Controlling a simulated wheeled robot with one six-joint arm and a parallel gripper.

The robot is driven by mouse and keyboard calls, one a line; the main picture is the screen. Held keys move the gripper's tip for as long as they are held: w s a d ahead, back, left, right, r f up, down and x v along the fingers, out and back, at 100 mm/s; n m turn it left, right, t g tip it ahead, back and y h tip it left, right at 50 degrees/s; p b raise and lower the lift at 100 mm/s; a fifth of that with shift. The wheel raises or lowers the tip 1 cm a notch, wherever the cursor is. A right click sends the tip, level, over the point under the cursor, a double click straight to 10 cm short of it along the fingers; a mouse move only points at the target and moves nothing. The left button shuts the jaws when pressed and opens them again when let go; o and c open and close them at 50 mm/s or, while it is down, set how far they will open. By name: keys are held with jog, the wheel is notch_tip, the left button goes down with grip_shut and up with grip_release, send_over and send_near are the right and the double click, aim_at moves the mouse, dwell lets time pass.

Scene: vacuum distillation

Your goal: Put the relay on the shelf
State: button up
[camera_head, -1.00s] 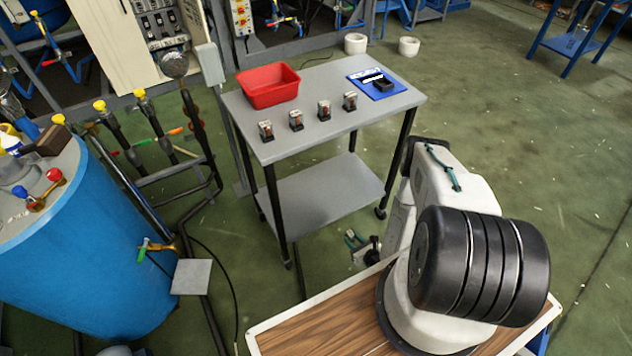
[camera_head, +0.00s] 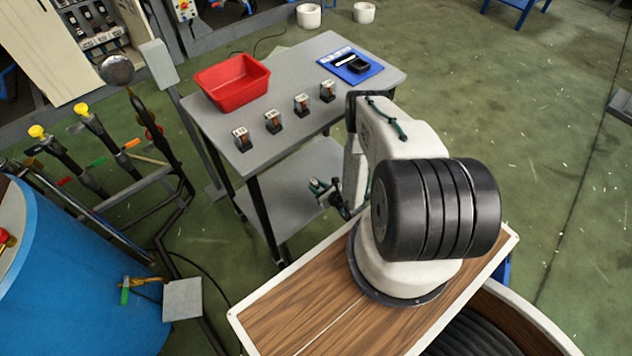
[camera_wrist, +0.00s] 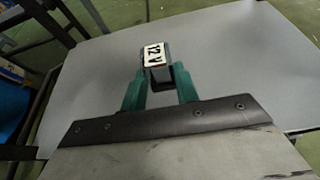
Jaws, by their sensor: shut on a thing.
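A relay with a white top marked "12 V" (camera_wrist: 154,53) is held between the green fingers of my gripper (camera_wrist: 160,84) in the wrist view. It looks upright over a plain grey surface. In the head view my gripper (camera_head: 322,190) is at the front right of the cart's lower shelf (camera_head: 270,205), below the tabletop. The held relay is too small to make out clearly there. Whether it touches the shelf cannot be told. The shelf's visible part is bare. The cart's grey top (camera_head: 225,125) partly hides it.
Several relays (camera_head: 273,121) stand in a row on the cart top. A red bin (camera_head: 232,83) and a blue mat (camera_head: 345,62) with a black object (camera_head: 357,64) are there too. A black cart leg (camera_head: 262,215) stands left of my gripper. A blue drum (camera_head: 75,275) is at the left.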

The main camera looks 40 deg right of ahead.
aim_at(316, 179)
jog(key=w, duration=0.1)
jog(key=w+d, duration=0.1)
jog(key=w, duration=0.1)
jog(key=w+d, duration=0.1)
jog(key=shift+w+f, duration=0.15)
jog(key=shift+f, duration=0.1)
jog(key=shift+w+d+f, duration=0.15)
jog(key=shift+w+f, duration=0.05)
jog(key=shift+w, duration=0.15)
notch_tip(316, 179, down, 3)
jog(key=shift+s+f, duration=0.1)
jog(key=o, duration=1.1)
jog(key=v, duration=1)
jog(key=shift+s+d, duration=0.15)
jog(key=shift+s, duration=0.2)
jog(key=shift+s+r, duration=0.5)
jog(key=shift+s, duration=0.05)
